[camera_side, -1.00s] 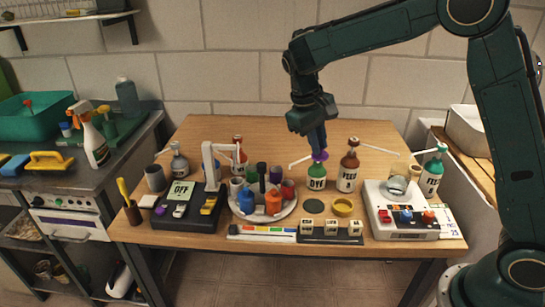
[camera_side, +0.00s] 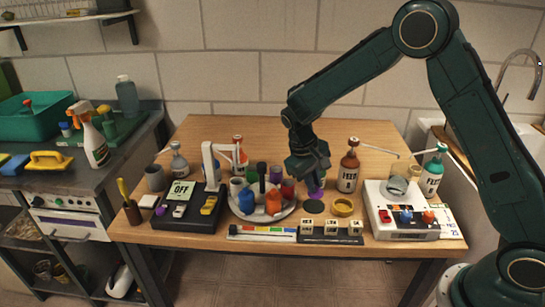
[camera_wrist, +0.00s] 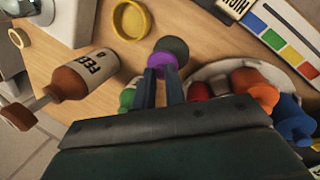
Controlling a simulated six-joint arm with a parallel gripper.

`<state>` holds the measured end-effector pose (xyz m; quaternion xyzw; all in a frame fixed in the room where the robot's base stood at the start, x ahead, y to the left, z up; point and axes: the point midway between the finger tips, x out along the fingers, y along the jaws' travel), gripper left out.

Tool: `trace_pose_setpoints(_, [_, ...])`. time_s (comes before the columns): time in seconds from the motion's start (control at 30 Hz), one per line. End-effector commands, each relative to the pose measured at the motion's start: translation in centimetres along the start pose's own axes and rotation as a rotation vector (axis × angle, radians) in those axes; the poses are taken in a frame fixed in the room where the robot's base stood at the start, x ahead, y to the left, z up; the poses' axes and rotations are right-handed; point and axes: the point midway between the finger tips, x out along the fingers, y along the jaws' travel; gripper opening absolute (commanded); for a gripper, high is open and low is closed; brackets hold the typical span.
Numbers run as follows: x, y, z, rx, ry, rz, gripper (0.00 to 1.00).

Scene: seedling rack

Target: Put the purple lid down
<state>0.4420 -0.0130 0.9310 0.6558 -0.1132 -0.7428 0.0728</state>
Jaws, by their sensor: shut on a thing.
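My gripper (camera_side: 314,186) is shut on the small purple lid (camera_side: 317,192), low over the table in front of the bottles. In the wrist view the purple lid (camera_wrist: 163,63) sits between my fingertips (camera_wrist: 162,76) and overlaps the near edge of a dark round pad (camera_wrist: 175,47). The pad (camera_side: 314,207) lies flat on the table, just in front of the lid in the side view. I cannot tell whether the lid touches anything below. The green bottle is hidden behind my gripper in the side view; a part of it (camera_wrist: 128,96) shows beside my fingers in the wrist view.
A yellow ring dish (camera_side: 343,207) lies right of the pad. A brown FEED bottle (camera_side: 348,172) with a long spout stands behind it. A round white tray (camera_side: 239,213) of coloured pots is close on the left. Lettered blocks (camera_side: 331,228) stand in front, a white scale-like device (camera_side: 401,222) at right.

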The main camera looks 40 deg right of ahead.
Motion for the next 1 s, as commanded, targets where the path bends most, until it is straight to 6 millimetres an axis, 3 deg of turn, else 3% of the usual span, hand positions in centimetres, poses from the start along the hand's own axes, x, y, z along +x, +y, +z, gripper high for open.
trace_pose_setpoints(0.4, [3.8,-1.0,-0.4,0.0,-0.003,0.0,0.0])
trace_pose_setpoints(0.77, [4.0,-1.1,-0.4,0.0,-0.002,0.0,0.0])
trace_pose_setpoints(0.8, [4.0,-1.1,-0.4,0.0,-0.001,0.0,0.14])
trace_pose_setpoints(0.9, [4.0,-1.1,-0.4,0.0,-0.001,0.0,0.33])
trace_pose_setpoints(1.0, [4.0,-1.1,-0.4,0.0,-0.001,0.0,0.33])
